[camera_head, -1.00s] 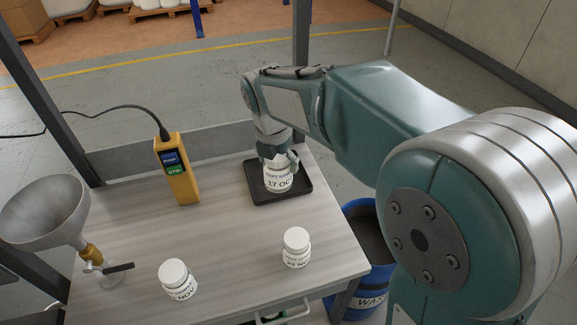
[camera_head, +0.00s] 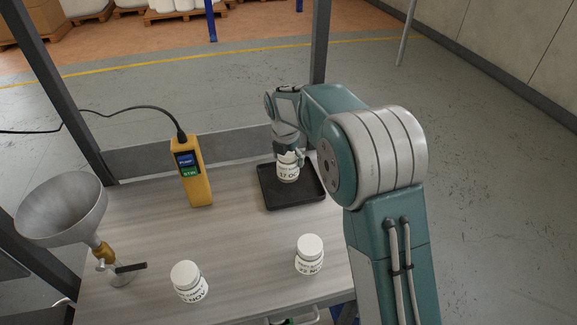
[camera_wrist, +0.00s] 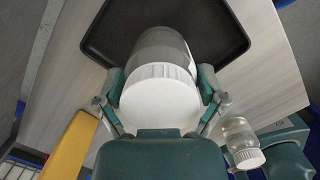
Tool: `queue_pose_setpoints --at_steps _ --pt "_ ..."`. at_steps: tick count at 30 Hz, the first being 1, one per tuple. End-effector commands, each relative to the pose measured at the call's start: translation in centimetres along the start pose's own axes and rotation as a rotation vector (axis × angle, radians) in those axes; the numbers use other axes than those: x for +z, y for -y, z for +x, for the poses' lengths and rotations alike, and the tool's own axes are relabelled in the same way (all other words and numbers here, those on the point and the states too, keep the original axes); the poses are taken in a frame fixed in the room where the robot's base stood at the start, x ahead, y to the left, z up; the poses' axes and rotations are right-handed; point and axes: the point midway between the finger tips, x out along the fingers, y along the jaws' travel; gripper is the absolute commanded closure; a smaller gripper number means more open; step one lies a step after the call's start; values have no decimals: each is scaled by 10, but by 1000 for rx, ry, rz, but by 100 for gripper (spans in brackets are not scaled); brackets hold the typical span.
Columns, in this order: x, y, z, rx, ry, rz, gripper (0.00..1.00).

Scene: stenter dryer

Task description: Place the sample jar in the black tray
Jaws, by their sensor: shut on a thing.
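A sample jar with a white label reading "17 OC" (camera_head: 288,172) is upright at the black tray. My gripper (camera_head: 288,152) is shut on it from above, and the jar also shows between the fingers in the wrist view (camera_wrist: 160,98). The black tray (camera_head: 310,195) lies at the back right of the table, and the jar is over its inside. I cannot tell whether the jar's base touches the tray floor. Two more white-lidded jars stand near the front: one at left (camera_head: 188,282) and one at right (camera_head: 309,254).
A yellow meter (camera_head: 192,172) with a cable stands left of the tray. A metal funnel (camera_head: 62,208) on a stand is at the far left. Dark frame posts rise behind the table. The wooden tabletop (camera_head: 235,235) between these things is clear.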

Motion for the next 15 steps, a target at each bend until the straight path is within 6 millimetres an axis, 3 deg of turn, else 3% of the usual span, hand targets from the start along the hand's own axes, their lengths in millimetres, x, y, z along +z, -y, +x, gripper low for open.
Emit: queue_pose_setpoints --at_steps 6,15 --pt "-3 2 29 1 -1 1 71" --pt "-4 0 31 0 1 0 71"
